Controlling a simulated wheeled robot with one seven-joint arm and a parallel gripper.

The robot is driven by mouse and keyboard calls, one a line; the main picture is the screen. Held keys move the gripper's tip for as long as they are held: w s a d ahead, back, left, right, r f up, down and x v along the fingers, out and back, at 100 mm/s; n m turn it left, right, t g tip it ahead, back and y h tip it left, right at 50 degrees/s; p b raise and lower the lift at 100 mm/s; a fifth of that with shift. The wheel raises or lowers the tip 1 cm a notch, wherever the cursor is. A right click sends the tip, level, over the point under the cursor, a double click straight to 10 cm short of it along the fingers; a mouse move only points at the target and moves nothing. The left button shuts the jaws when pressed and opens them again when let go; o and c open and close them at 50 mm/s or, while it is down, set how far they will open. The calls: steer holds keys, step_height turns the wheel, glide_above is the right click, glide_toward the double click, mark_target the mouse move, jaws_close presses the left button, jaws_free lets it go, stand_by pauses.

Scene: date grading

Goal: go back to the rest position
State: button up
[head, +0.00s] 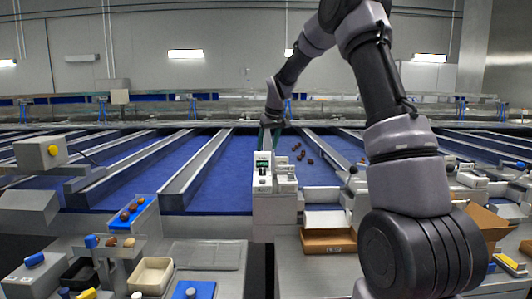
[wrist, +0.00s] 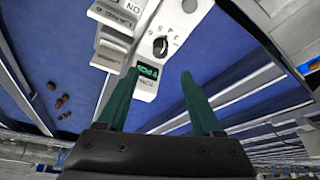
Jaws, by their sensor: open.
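My gripper (head: 268,142) is at the end of my raised arm, above and behind a white control box (head: 262,178) with a small green display. In the wrist view its two green fingers (wrist: 158,75) are spread apart with nothing between them. The control box (wrist: 143,87) shows beyond the fingertips, with its lit display, a dark round knob (wrist: 160,46) and "ON" lettering. I cannot tell from these views whether a finger touches the box.
Several brown dates (head: 301,153) lie on the blue belt (head: 222,168) right of the box. In front are a cardboard box (head: 328,240), a cream tray (head: 151,275), a blue tray (head: 131,222) with dates, and a grey lid (head: 208,256). Metal dividers (head: 197,167) separate the lanes.

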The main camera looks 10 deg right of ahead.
steer(key=shift+s+r, duration=0.1)
steer(key=s+d+r+m+t, duration=0.1)
steer(key=s+r+m, duration=0.1)
steer(key=s+r, duration=0.7)
steer(key=s+d+r+m, duration=0.1)
steer(key=s+r, duration=0.3)
steer(key=s, duration=0.8)
steer(key=s+f+m+t, duration=0.1)
steer(key=s+m, duration=0.3)
steer(key=s, duration=1.6)
steer(key=shift+s+d+t+y, duration=0.2)
steer(key=shift+d+t+y, duration=0.2)
steer(key=shift+d, duration=0.05)
